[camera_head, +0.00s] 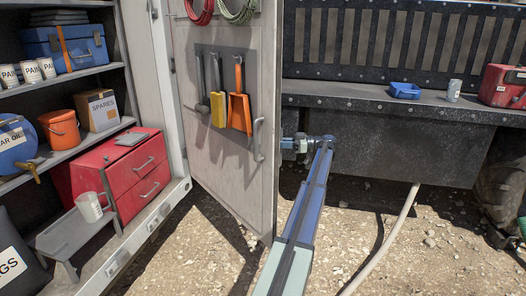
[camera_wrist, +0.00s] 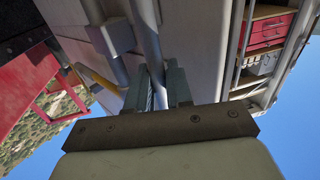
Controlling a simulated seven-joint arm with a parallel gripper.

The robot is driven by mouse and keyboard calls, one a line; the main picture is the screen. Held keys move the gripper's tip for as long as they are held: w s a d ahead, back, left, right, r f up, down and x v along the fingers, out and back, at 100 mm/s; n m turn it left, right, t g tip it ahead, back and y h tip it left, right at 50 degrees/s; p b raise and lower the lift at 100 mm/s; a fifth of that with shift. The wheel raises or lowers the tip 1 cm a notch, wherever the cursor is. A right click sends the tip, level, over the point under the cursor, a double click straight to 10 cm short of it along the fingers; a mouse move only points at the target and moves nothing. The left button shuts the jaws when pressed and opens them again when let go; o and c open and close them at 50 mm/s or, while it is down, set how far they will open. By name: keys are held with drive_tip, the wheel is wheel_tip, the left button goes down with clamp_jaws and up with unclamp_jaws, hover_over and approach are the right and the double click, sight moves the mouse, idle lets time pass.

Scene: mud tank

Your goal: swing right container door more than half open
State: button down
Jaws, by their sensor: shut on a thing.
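The right container door (camera_head: 228,182) stands swung out from the container, with its inner face showing. A grey handle (camera_head: 258,139) is on that face near its free edge. My gripper (camera_wrist: 158,88) is at the outer side of the door, just beyond the free edge in the head view, where the edge hides its fingertips. In the wrist view its two fingers are shut around an upright metal bar (camera_wrist: 147,28) on the door's outer face (camera_wrist: 195,45). A grey box-like fitting (camera_wrist: 113,38) is beside the bar.
Inside the container are a red drawer chest (camera_head: 140,177), a grey step (camera_head: 68,232) and shelves with a blue toolbox (camera_head: 68,48). Tools hang on the door, including an orange shovel (camera_head: 239,105). A dark bench (camera_head: 400,100) is to the right; a pale hose (camera_head: 393,232) crosses the gravel.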

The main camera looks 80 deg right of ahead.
drive_tip(key=s+d, duration=0.4)
drive_tip(key=d, duration=0.6)
drive_tip(key=s+d, duration=0.4)
drive_tip(key=d, duration=0.6)
drive_tip(key=shift+a+r, duration=0.1)
drive_tip(key=c, duration=1.3)
unclamp_jaws()
drive_tip(key=shift+w, duration=0.1)
drive_tip(key=shift+o, duration=0.7)
drive_tip(key=shift+s, duration=0.25)
